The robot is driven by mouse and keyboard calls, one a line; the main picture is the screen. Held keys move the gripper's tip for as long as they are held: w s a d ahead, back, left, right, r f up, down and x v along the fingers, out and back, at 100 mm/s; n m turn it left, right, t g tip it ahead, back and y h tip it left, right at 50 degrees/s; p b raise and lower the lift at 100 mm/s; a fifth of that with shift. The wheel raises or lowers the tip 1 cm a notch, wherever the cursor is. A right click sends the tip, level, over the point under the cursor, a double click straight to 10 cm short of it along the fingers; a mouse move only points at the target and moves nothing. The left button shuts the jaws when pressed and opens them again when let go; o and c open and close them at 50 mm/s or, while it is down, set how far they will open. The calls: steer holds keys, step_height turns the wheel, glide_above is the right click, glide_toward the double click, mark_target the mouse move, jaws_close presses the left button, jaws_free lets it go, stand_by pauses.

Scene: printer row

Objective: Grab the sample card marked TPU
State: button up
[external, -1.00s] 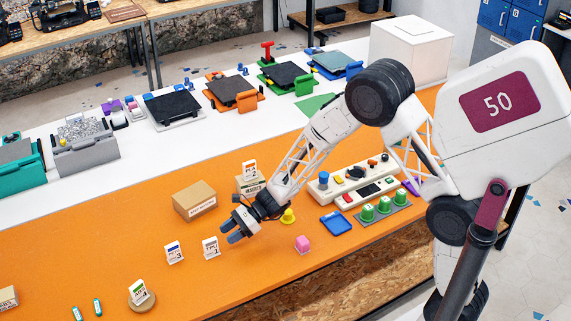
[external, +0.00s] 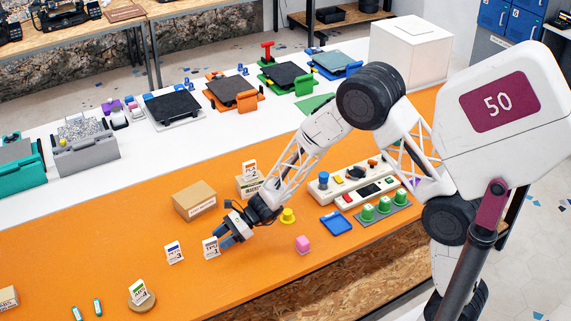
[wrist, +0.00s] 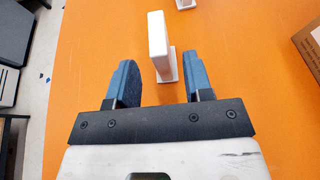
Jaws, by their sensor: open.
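The TPU sample card (external: 211,248) is a small white card standing upright on the orange tabletop. In the wrist view the white card (wrist: 159,47) stands just ahead of the fingertips, edge-on, roughly centred between them and nearer the right finger. My gripper (external: 228,238) is low over the table at the right side of the card. The wrist view shows my gripper (wrist: 162,77) open and empty, with its two blue fingers apart. In the external view I cannot tell whether a finger touches the card.
A PETG-like card (external: 174,252) stands left of the TPU card, and a PLA card (external: 250,171) stands on a box behind. A cardboard box (external: 195,201) is close behind my gripper.

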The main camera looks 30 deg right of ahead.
mark_target(212, 254)
steer(key=shift+x, duration=2.4)
steer(key=shift+w, duration=0.1)
jaws_close()
